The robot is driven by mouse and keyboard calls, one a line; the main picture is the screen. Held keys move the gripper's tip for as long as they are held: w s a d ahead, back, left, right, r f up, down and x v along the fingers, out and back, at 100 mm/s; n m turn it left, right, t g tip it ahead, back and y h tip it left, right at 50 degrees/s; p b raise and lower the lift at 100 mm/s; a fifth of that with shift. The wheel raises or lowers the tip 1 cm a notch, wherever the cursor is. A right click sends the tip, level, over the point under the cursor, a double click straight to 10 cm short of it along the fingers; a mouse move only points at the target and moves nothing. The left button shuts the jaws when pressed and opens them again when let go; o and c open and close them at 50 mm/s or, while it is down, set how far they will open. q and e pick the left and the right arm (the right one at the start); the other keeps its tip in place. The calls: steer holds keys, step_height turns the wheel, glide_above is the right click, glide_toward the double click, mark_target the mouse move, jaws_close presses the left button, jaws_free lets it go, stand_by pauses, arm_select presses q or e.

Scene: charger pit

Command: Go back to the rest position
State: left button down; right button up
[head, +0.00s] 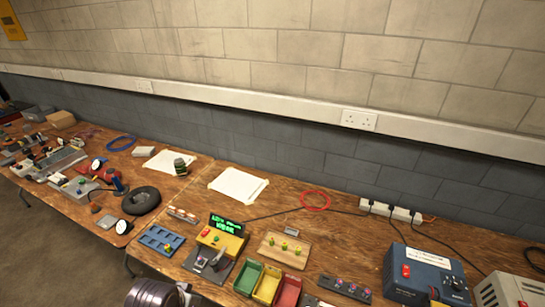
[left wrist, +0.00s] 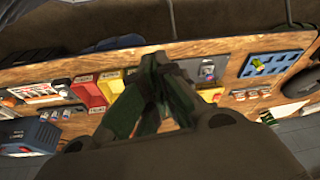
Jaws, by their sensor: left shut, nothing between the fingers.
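My left gripper (left wrist: 155,65) shows in the left wrist view, its dark fingers together and empty. It is over the front part of the workbench (left wrist: 195,48), in front of the bins. The red bin (left wrist: 88,92) and yellow bin (left wrist: 110,85) show beside the fingers; the fingers hide part of what lies behind them. In the head view the workbench (head: 330,240) carries a yellow unit with a green lit display (head: 222,238). My right gripper is in neither view.
Green (head: 248,278), yellow (head: 267,284) and red (head: 288,292) bins stand near the front edge. A blue slotted tray (head: 160,240) lies left. A blue box (head: 425,275) and grey box (head: 508,291) stand right. A power strip (head: 390,211) lies by the wall.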

arm_select(q)
step_height(320, 180, down, 32)
steer(key=s+g+b, duration=0.1)
steer(key=s+b, duration=0.1)
steer(key=s+a+f, duration=0.2)
steer(key=s+f, duration=0.9)
steer(key=f, duration=0.1)
steer(key=s+a+f+g+b, duration=0.1)
steer(key=s+a+f, duration=0.1)
steer(key=s+f, duration=1)
steer(key=shift+s+a+g+b, duration=0.2)
steer(key=shift+a+g+b, duration=0.05)
steer(key=shift+g+b, duration=0.05)
stand_by(0.8)
